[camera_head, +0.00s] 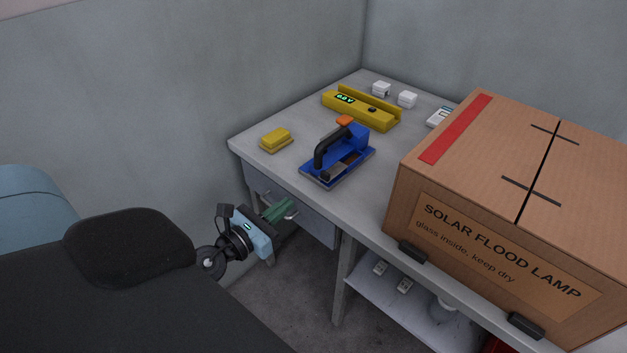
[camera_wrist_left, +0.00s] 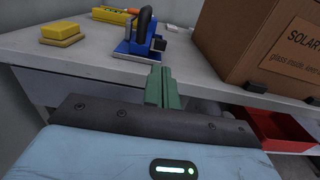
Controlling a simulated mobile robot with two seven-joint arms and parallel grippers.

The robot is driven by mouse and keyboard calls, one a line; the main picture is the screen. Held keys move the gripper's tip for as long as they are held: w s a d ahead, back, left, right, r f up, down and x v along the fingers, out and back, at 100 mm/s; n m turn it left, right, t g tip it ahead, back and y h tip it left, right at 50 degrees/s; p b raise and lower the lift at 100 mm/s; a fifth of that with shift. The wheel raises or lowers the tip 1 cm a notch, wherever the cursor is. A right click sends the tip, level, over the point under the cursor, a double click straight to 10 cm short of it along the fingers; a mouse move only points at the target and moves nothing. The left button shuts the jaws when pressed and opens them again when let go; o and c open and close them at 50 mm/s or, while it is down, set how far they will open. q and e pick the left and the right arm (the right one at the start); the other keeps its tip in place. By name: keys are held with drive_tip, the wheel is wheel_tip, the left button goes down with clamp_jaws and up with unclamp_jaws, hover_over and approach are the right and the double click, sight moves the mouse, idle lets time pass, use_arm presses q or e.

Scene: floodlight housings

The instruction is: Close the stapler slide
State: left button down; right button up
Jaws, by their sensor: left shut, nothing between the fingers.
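The tool that looks like the stapler (camera_head: 350,155) is blue with a black handle and an orange part at its far end. It stands on the grey table near the left front edge. It also shows in the left wrist view (camera_wrist_left: 139,46), beyond my fingers. I cannot tell how far its slide is out. My left gripper (camera_head: 282,209) has green fingers, shut and empty. It is off the table's front edge, beside a drawer handle, lower than and apart from the blue tool. The fingers also show in the left wrist view (camera_wrist_left: 160,86). My right gripper is not in view.
A large cardboard box (camera_head: 565,180) fills the table's right side. A yellow block (camera_head: 276,140), a yellow device with a display (camera_head: 360,108) and white blocks (camera_head: 407,99) lie around the tool. A drawer (camera_head: 300,210) is under the tabletop. A red bin (camera_wrist_left: 270,130) is below.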

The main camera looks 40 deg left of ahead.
use_arm(q)
drive_tip(key=p, duration=0.2)
approach(323, 176)
drive_tip(key=w, duration=0.5)
drive_tip(key=shift+w+d+r, duration=0.1)
drive_tip(key=shift+d, duration=0.15)
drive_tip(key=shift+w, duration=0.85)
